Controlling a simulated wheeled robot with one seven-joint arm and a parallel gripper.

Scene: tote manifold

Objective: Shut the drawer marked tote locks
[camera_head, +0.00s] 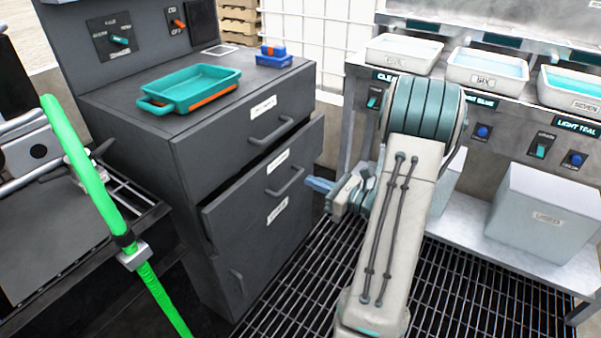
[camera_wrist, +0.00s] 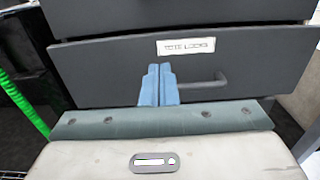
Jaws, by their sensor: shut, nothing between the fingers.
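The drawer marked tote locks (camera_wrist: 110,66) is the middle front of the dark grey cabinet. In the head view the same drawer (camera_head: 240,205) stands out from the cabinet, with a dark gap above its front. Its label (camera_wrist: 186,46) reads "TOTE LOCKS", and its bar handle (camera_wrist: 205,84) is below and right of the label. My gripper (camera_wrist: 159,70) has its blue fingers closed together, empty, in front of the drawer face, left of the handle. In the head view my gripper (camera_head: 318,185) is just right of the drawer front. I cannot tell whether the fingertips touch it.
The upper drawer (camera_head: 225,150) looks shut, and a lower door (camera_head: 265,250) is below. A teal tray (camera_head: 190,88) and a blue block (camera_head: 273,58) sit on the cabinet top. A green hose (camera_head: 90,180) hangs at left. A bench with tubs (camera_head: 404,55) stands at right.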

